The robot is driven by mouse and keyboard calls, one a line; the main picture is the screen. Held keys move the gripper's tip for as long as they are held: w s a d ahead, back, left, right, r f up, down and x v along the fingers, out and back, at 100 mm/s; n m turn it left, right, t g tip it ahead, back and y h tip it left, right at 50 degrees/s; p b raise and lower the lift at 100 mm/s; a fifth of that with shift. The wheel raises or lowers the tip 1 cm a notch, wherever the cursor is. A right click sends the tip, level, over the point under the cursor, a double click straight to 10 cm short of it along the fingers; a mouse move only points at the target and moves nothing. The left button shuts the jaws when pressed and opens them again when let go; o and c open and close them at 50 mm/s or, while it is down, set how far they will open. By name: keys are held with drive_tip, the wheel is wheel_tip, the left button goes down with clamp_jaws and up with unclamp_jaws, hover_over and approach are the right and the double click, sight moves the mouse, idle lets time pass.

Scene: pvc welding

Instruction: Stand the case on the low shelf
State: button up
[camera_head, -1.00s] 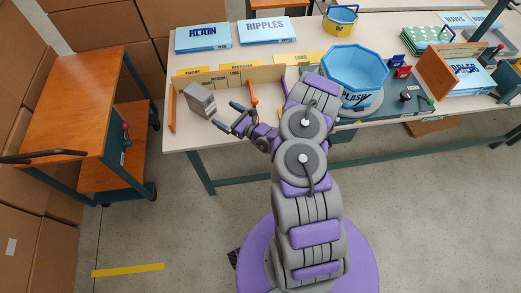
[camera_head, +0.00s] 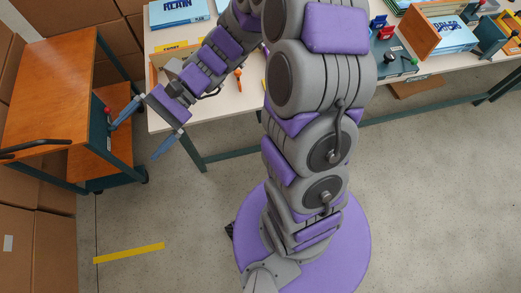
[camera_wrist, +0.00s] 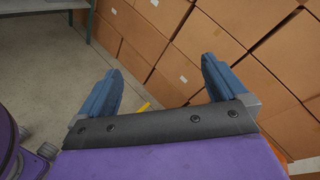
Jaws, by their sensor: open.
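The low shelf (camera_head: 104,150) is the orange lower board of the trolley at the left in the head view.
The trolley's orange top board (camera_head: 50,90) is bare. The white table (camera_head: 225,123) holds blue boxes (camera_head: 180,12) and a blue lever fixture (camera_head: 395,58). Stacked cardboard boxes (camera_wrist: 145,35) line the wall. The floor (camera_head: 190,215) in front is clear, with a yellow strip (camera_head: 128,253).

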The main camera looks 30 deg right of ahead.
drive_tip(key=s+d+n+g+h, duration=0.1)
drive_tip(key=s+d+n+h, duration=0.25)
drive_tip(key=s, duration=0.25)
drive_tip(key=s+d+n+g+h, duration=0.1)
drive_tip(key=s+d+n+h, duration=0.1)
drive_tip(key=s+h, duration=0.35)
drive_tip(key=s+d+n+t+h, duration=0.2)
drive_tip(key=s+d+t+h, duration=0.2)
drive_tip(key=d, duration=1)
drive_tip(key=s+h, duration=0.2)
drive_tip(key=s, duration=0.1)
drive_tip(key=shift+s+r, duration=0.25)
drive_tip(key=shift+r, duration=0.15)
